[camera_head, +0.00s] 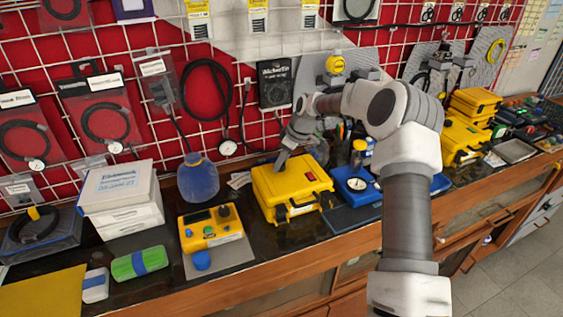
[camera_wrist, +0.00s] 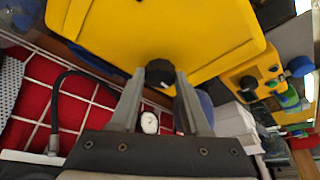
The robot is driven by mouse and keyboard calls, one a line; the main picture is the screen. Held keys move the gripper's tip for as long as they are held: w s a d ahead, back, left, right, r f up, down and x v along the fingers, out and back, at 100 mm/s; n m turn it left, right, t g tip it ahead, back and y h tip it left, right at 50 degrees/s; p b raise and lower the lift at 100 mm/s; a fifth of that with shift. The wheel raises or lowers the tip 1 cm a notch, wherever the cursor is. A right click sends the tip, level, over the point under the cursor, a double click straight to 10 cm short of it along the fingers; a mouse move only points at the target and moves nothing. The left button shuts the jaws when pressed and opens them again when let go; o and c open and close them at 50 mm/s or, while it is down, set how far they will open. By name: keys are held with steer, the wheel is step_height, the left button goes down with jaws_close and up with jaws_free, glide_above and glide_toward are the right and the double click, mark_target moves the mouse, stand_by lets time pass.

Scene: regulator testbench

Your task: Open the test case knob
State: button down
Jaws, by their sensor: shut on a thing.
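The yellow test case (camera_head: 285,195) stands closed on the dark bench top near the middle of the head view, with a red label on its lid. In the wrist view the yellow case (camera_wrist: 210,30) fills the top, and a black knob (camera_wrist: 160,69) sits at its edge. My gripper (camera_wrist: 161,78) has one finger on each side of the knob and is shut on it. In the head view my gripper (camera_head: 281,164) reaches down at the back edge of the case.
A yellow control box (camera_head: 210,228) and a blue jug (camera_head: 198,180) stand left of the case. A blue case (camera_head: 356,187) with a gauge is close on its right. A wire grid (camera_head: 140,60) with hanging hoses and gauges rises behind. Stacked yellow cases (camera_head: 470,115) stand further right.

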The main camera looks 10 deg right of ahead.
steer(key=shift+n, duration=0.6)
steer(key=shift+g, duration=0.3)
steer(key=shift+c, duration=1.9)
jaws_free()
steer(key=shift+d, duration=0.1)
steer(key=v, duration=1.7)
steer(key=shift+d+b, duration=0.3)
steer(key=shift+b, duration=0.1)
steer(key=shift+r, duration=0.1)
